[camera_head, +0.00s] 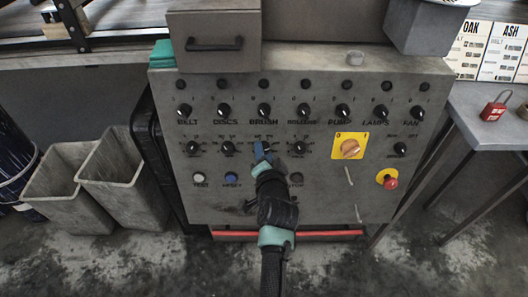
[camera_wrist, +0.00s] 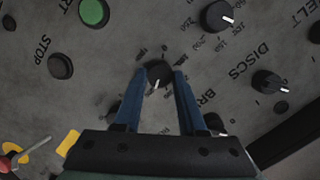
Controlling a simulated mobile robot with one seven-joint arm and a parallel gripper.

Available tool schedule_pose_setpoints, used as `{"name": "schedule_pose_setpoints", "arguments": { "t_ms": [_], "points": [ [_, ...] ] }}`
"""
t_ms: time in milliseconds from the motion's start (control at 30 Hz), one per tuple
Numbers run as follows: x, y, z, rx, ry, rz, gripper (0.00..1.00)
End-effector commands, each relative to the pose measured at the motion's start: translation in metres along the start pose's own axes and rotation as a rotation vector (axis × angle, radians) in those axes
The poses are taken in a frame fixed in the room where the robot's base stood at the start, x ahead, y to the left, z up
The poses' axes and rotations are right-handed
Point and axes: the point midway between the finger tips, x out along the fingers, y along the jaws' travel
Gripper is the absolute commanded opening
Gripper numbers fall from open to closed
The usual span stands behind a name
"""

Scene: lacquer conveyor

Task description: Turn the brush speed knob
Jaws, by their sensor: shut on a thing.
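The brush speed knob (camera_wrist: 158,74) is a small black dial with a white pointer mark and a printed scale, on the grey control panel (camera_head: 320,210). In the wrist view it sits between the two blue fingers of my gripper (camera_wrist: 159,73), which are shut on its sides. The white mark faces the lower left of that view. In the head view my gripper (camera_head: 262,150) is at the second row of dials, below the BRUSH label, and mostly hides the knob.
The discs dial (camera_wrist: 217,15) and the discs switch (camera_wrist: 268,82) are nearby. A green button (camera_wrist: 93,12) and a dark STOP button (camera_wrist: 60,66) are also close. A yellow-backed rotary switch (camera_head: 349,147) and a red emergency button (camera_head: 390,182) are at the panel's right.

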Motion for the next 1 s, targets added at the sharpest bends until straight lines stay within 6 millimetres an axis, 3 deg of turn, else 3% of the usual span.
{"name": "schedule_pose_setpoints", "arguments": {
  "t_ms": [400,900,933,1000],
  "points": [
    [0.0,0.0013,-0.0003,0.163,-0.01,-0.03,0.0],
    [0.0,0.0014,-0.0005,0.178,-0.011,-0.032,0.0],
    [0.0,0.0014,-0.0005,0.178,-0.011,-0.032,0.44],
    [0.0,0.0014,-0.0005,0.178,-0.011,-0.032,0.56]
  ]
}}
